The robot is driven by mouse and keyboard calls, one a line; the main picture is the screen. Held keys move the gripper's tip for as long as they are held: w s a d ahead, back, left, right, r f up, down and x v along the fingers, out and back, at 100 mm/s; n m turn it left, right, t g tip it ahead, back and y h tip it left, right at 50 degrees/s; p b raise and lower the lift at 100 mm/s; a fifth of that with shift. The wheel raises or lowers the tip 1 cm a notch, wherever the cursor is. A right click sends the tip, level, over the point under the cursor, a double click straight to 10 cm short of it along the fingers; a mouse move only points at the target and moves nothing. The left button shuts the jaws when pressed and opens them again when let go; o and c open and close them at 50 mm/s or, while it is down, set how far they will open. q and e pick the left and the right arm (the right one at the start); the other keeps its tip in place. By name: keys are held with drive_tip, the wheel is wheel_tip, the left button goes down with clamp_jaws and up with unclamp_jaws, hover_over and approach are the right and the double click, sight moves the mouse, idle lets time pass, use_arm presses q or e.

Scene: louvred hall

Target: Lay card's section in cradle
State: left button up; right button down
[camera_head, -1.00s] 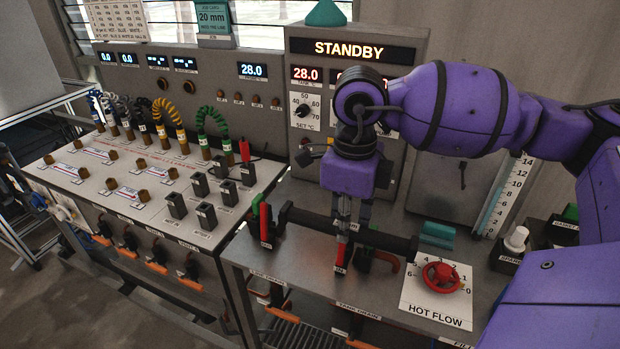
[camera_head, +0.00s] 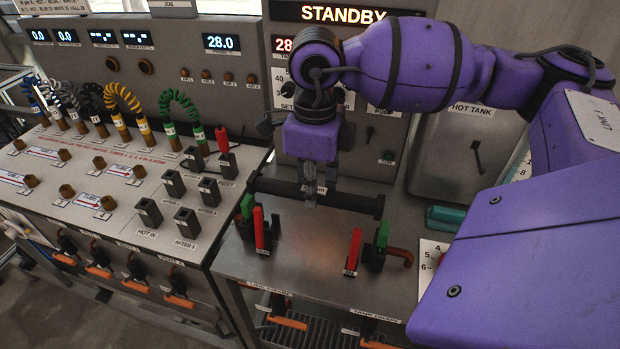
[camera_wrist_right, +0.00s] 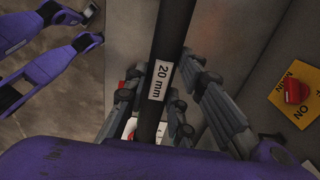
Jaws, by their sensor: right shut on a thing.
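My right gripper (camera_head: 310,198) is shut on a black pipe section (camera_head: 350,202) near its middle. In the right wrist view a white label on the section (camera_wrist_right: 160,80) reads "20 mm". The section lies roughly level above the steel bench, apart from it. The cradle's two supports stand on the bench nearer the camera, a left one with a red handle (camera_head: 259,228) and a green part, and a right one with a red handle (camera_head: 353,250) and a green part. My left gripper is not identifiable.
A sloped panel (camera_head: 110,195) with coiled leads and black sockets stands at left. The STANDBY cabinet (camera_head: 345,14) and hot tank (camera_head: 465,150) stand behind. A teal block (camera_head: 443,219) sits right of the section. The bench between the supports (camera_head: 305,240) is clear.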

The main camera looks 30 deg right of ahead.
use_arm(q)
drive_tip(key=f+b, duration=0.3)
drive_tip(key=shift+s+a+f, duration=0.2)
use_arm(e)
wheel_tip(320, 180, down, 8)
drive_tip(key=shift+w, duration=0.2)
use_arm(q)
drive_tip(key=shift+s+f, duration=0.1)
drive_tip(key=shift+s, duration=0.25)
use_arm(e)
drive_tip(key=shift+r, duration=0.2)
use_arm(q)
drive_tip(key=shift+s+a, duration=0.1)
use_arm(e)
drive_tip(key=shift+r, duration=0.15)
use_arm(q)
drive_tip(key=shift+w, duration=0.25)
